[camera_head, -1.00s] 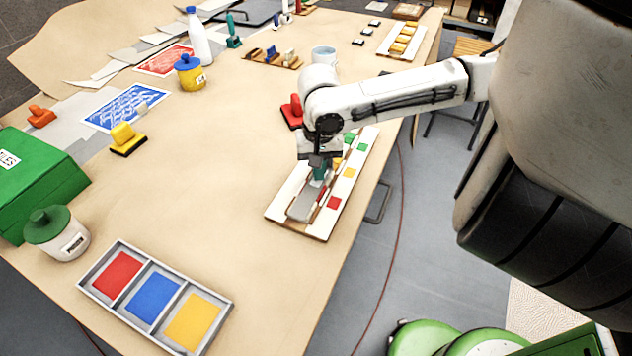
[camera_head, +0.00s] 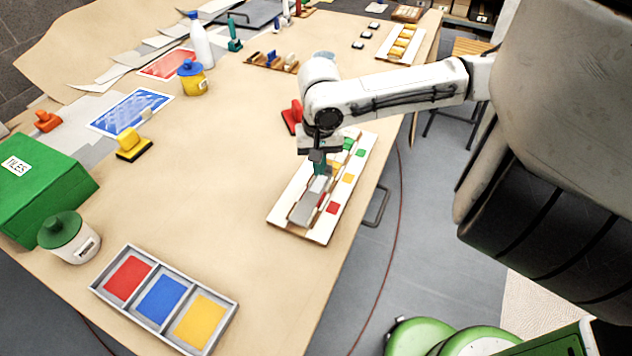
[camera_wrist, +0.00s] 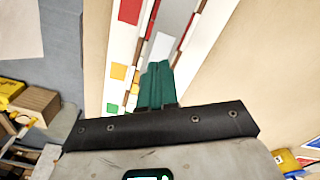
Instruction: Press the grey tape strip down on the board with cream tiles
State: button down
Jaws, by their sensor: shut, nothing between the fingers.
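The board (camera_head: 276,218) with cream strips and small red, yellow and green tiles lies near the right table edge. The grey tape strip (camera_head: 305,210) lies lengthwise along its near half; it also shows in the wrist view (camera_wrist: 178,18). A paler grey patch (camera_wrist: 160,47) sits at the strip's end by my fingers. My gripper (camera_head: 319,170) has teal fingers, shut and empty, pointing down over the middle of the board. In the wrist view the fingertips (camera_wrist: 156,66) are just beyond the strip's pale end. I cannot tell whether they touch the board.
A red-handled block (camera_head: 291,117) stands just left of the board. A three-colour tray (camera_head: 237,290) lies at the near left, with a white jar (camera_head: 72,243) and a green box (camera_head: 40,190) beyond it. The table between tray and board is clear.

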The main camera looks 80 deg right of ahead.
aim_at(319, 184)
notch_tip(319, 184, up, 4)
jog(key=p, duration=0.3)
dwell(0.7)
